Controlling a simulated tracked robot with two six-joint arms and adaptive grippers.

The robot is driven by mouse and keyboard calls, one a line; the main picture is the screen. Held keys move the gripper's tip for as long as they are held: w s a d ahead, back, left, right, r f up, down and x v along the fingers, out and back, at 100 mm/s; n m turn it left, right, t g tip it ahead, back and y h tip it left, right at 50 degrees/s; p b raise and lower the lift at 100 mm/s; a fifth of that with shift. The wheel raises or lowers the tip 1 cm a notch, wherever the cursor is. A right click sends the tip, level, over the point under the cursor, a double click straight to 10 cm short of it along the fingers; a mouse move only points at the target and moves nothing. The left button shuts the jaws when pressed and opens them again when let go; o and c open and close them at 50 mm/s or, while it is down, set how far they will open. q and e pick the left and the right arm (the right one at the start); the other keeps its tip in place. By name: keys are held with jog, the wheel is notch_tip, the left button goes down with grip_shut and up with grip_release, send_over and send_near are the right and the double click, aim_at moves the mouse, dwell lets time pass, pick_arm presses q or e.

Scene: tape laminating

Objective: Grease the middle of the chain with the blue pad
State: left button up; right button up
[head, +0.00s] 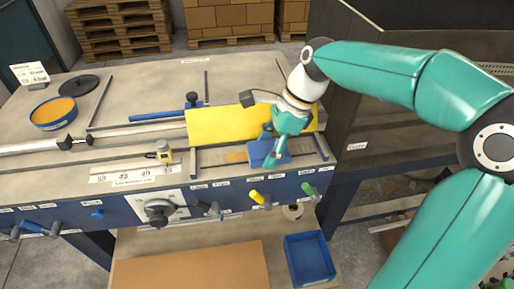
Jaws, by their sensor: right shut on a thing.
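My right gripper (272,137) reaches down from the right and is shut on the blue pad (267,153). The pad is at the right part of a grey track (212,158) along the bench's front, in front of a yellow cover plate (228,124). A brownish patch (236,156) shows on the track left of the pad. The chain is too small to make out clearly, and I cannot tell whether the pad touches it. My left gripper is not in view.
An open tin with orange content (53,112) and a dark round lid (79,85) stand at the bench's left. Levers with green and yellow handles (257,197) stick out in front. A blue bin (310,258) is below.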

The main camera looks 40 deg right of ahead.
jog(key=shift+s+d, duration=0.35)
jog(key=shift+d, duration=0.35)
jog(key=shift+s+d, duration=0.35)
jog(key=shift+d, duration=0.35)
jog(key=shift+d, duration=0.1)
jog(key=shift+r+p, duration=0.6)
jog(key=shift+r, duration=2.65)
jog(key=shift+v, duration=0.9)
jog(key=shift+a, duration=0.2)
